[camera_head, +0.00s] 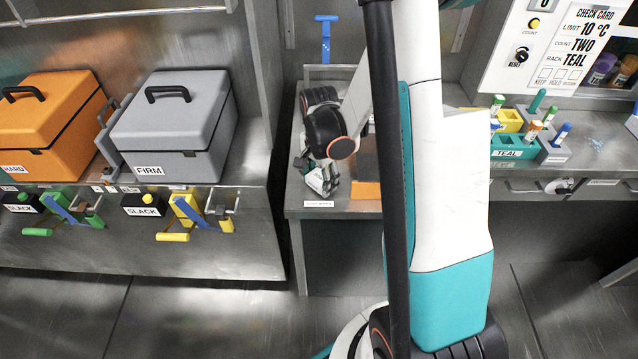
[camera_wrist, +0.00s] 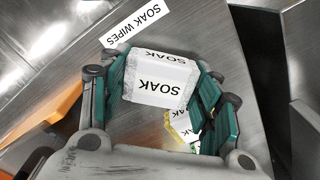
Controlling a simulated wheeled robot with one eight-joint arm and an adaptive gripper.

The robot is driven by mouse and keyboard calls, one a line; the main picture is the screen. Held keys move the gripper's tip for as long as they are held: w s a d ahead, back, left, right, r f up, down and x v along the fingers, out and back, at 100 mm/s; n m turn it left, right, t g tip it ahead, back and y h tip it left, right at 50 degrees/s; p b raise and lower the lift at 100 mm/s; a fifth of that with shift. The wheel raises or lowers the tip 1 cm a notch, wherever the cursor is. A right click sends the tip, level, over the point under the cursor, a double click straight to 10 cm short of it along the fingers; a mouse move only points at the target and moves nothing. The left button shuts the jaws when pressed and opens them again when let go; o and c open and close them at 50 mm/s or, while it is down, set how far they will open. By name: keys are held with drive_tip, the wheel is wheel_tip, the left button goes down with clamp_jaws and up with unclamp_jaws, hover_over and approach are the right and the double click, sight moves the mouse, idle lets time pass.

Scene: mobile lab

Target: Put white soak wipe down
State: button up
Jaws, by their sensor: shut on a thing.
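In the wrist view my gripper (camera_wrist: 160,85) is shut on a white block marked SOAK, the white soak wipe (camera_wrist: 155,82). Its teal finger pads press on the left and right sides of the wipe. Below it in the picture a second small piece with white and yellow parts (camera_wrist: 183,128) shows, partly hidden by my gripper. In the head view my gripper (camera_head: 322,180) is low over the left front of the middle bench (camera_head: 300,195). I cannot tell whether the wipe touches the bench top.
A SOAK WIPES label (camera_wrist: 137,22) is on the metal top near the bench edge. An orange object (camera_head: 366,190) stands right of my gripper. A grey FIRM case (camera_head: 170,120) and an orange HARD case (camera_head: 40,120) stand left. A teal rack (camera_head: 512,147) is at right.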

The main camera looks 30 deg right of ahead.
sight(319, 178)
drive_tip(key=shift+f, duration=0.55)
drive_tip(key=shift+f, duration=0.15)
drive_tip(key=o, duration=1.1)
wheel_tip(319, 178, up, 12)
drive_tip(key=p, duration=0.4)
drive_tip(key=shift+r, duration=0.2)
